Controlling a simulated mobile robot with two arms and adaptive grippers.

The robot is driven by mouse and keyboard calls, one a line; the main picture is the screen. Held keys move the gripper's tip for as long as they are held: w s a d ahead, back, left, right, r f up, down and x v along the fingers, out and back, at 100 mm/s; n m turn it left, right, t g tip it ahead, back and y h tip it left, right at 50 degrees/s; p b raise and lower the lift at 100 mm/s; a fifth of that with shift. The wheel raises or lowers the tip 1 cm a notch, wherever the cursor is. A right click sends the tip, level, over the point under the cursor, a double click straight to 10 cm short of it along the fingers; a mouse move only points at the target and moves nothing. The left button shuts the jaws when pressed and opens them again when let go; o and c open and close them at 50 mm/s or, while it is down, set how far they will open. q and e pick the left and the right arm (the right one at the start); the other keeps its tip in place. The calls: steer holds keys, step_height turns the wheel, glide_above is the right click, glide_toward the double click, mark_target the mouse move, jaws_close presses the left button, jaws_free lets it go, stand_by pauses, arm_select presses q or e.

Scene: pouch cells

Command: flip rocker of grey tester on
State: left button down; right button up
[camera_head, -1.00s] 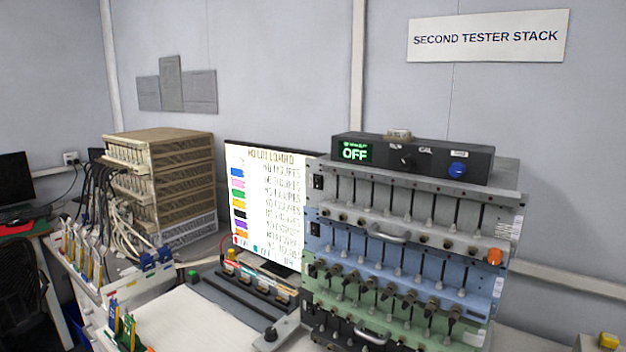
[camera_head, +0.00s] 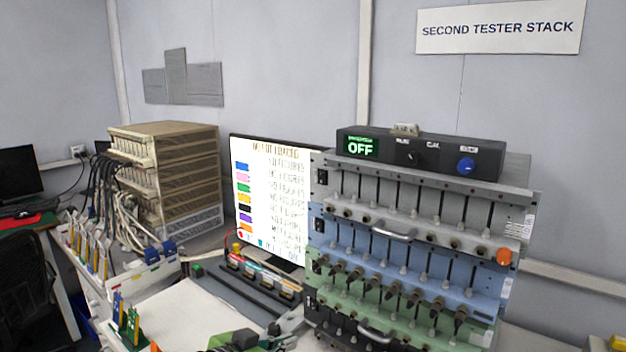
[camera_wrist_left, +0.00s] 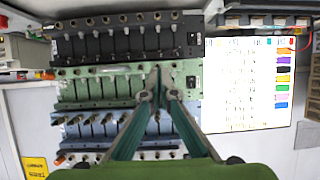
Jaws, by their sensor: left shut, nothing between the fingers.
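The grey tester (camera_head: 420,205) is the top tester of the stack in the head view, above a blue, a green and a dark one. Its small black rocker (camera_head: 322,177) is at the left end of its front; its position is too small to read. My left gripper (camera_head: 290,325) is low in front of the stack, well below that rocker. In the left wrist view, the picture is upside down, and the gripper (camera_wrist_left: 160,80) is shut and empty, its tips in front of the green tester (camera_wrist_left: 100,85). The green tester's rocker (camera_wrist_left: 191,82) is beside the tips. The gripper hides much of the lower picture.
A black box (camera_head: 425,153) reading OFF, with a blue knob, sits on the stack. A monitor (camera_head: 270,200) stands close to the stack's left. Metal handles (camera_head: 394,232) and an orange knob (camera_head: 503,256) stick out from the fronts. A cabled brown rack (camera_head: 180,175) stands further left.

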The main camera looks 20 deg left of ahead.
mark_target(321, 174)
arm_select(q)
steer(key=w+a+r+t+h, duration=0.1)
steer(key=w+r+t, duration=0.1)
steer(key=r, duration=0.7)
steer(key=w+a+r+t+h, duration=0.1)
steer(key=w+a+r+t, duration=0.1)
steer(key=r, duration=0.6)
steer(key=w+a+r+t+h, duration=0.1)
steer(key=w+r, duration=0.3)
steer(key=r, duration=0.5)
steer(key=shift+a+r+t, duration=0.3)
steer(key=shift+a+t, duration=0.4)
steer(key=shift+a, duration=0.05)
steer(key=shift+w, duration=0.1)
steer(key=p+x, duration=0.4)
steer(key=x, duration=0.9)
steer(key=shift+w+p, duration=0.1)
steer(key=shift+p, duration=0.2)
steer(key=shift+w+d, duration=0.15)
steer(key=shift+w, duration=0.2)
